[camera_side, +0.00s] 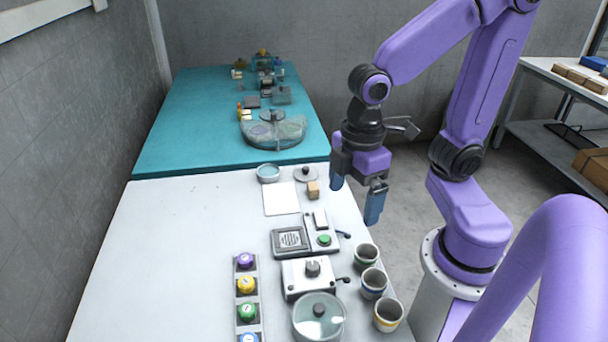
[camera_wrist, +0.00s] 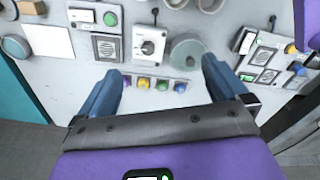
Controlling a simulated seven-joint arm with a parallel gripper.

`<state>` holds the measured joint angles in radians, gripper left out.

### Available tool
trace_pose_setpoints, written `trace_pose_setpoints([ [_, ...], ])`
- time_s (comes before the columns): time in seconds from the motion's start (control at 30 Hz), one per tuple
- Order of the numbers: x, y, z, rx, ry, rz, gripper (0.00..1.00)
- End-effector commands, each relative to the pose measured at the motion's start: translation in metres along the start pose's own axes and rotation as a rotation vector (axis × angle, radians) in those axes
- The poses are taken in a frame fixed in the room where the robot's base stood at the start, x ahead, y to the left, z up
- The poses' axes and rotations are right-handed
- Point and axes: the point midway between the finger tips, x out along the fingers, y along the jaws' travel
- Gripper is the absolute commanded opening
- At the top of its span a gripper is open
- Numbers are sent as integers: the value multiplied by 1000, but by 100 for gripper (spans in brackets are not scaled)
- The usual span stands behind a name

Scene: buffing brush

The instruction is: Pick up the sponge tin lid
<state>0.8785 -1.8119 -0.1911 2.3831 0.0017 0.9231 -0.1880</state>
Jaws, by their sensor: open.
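The likely sponge tin lid is a small grey disc with a dark knob (camera_side: 305,174), lying flat at the far end of the white table. Just left of it is a round open tin with a teal inside (camera_side: 268,173). In the wrist view the lid (camera_wrist: 8,10) is partly cut off at the upper left corner, above the tin (camera_wrist: 15,47). My gripper (camera_side: 356,196) is open and empty, raised right of the lid near the table's right edge. Its two blue fingers (camera_wrist: 161,70) are spread apart in the wrist view, with nothing between them.
A wooden block (camera_side: 313,189) and a white pad (camera_side: 281,199) lie close to the lid. Switch boxes (camera_side: 307,277), several cups (camera_side: 366,255), a glass-lidded pot (camera_side: 319,318) and a row of coloured knobs (camera_side: 246,284) fill the near side. The table's left part is clear.

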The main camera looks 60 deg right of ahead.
Motion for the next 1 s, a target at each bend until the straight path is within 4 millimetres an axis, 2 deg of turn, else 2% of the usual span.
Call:
trace_pose_setpoints([
  [0.1,-1,41,-22,-9,-6,2,100],
  [0.2,0,79,-34,-26,-9,4,100],
  [0.33,3,132,-41,-49,-14,4,100],
  [0.47,10,189,-36,-70,-18,3,100],
  [0.67,25,276,-4,-105,-23,1,100],
  [0.8,39,332,37,-129,-25,-2,100],
  [0.9,50,364,71,-146,-26,-5,100],
  [1.0,59,387,101,-162,-26,-6,100],
])
